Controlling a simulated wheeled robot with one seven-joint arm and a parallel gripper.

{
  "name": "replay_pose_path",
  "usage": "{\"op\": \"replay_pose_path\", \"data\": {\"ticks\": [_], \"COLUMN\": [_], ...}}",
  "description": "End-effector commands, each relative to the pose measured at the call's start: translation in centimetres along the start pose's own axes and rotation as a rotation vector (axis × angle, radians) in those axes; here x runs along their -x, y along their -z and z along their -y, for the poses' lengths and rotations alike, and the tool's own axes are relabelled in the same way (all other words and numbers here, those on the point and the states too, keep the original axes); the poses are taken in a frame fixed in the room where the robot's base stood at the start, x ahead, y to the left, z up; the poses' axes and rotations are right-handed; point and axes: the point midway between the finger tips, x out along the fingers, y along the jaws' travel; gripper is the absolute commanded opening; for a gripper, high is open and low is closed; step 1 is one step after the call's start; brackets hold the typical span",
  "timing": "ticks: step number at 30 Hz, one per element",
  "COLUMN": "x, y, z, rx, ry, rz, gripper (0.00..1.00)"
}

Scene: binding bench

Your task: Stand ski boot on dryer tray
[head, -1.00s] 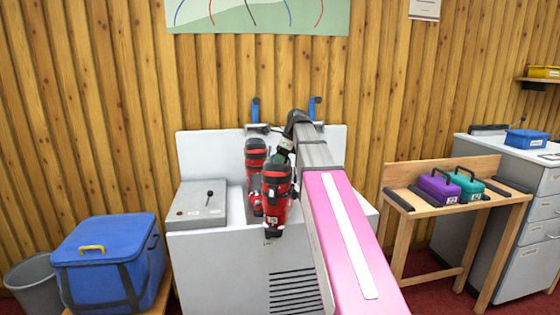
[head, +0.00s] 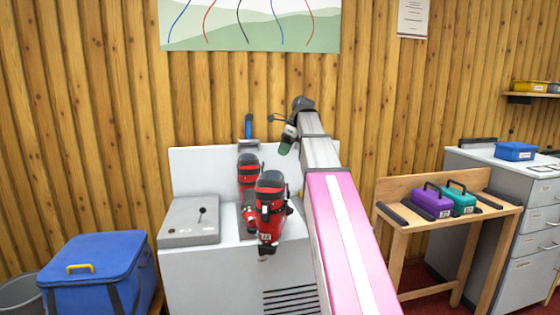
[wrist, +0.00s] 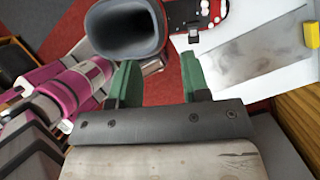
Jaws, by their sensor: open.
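Two red and black ski boots stand on a white dryer cabinet (head: 205,165) in the head view. The nearer boot (head: 270,208) is upright by the front edge; the other boot (head: 248,172) is behind and slightly left. The tray surface beneath them is mostly hidden, so I cannot tell how each sole rests. My gripper (head: 287,138) is above and right of the boots. In the wrist view my green-fingered gripper (wrist: 158,78) is open with nothing between the fingers.
A blue cooler bag (head: 98,275) is at lower left. A wooden bench (head: 395,190) holds purple and teal cases. My arm hides the dryer's right side.

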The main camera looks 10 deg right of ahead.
Motion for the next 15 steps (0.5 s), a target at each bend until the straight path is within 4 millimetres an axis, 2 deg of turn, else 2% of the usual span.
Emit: {"op": "replay_pose_path", "data": {"ticks": [1, 2, 9, 15], "x": [0.4, 0.5, -1.6, -2.9], "y": [0.0, 0.0, -1.3, -1.5], "z": [0.1, 0.0, -1.2, -1.2], "rx": [0.0, 0.0, 0.03, 0.041], "ry": [0.0, 0.0, 0.083, 0.115], "rz": [0.0, -0.001, -0.09, -0.123], "gripper": [0.46, 0.54, 0.54, 0.54]}}
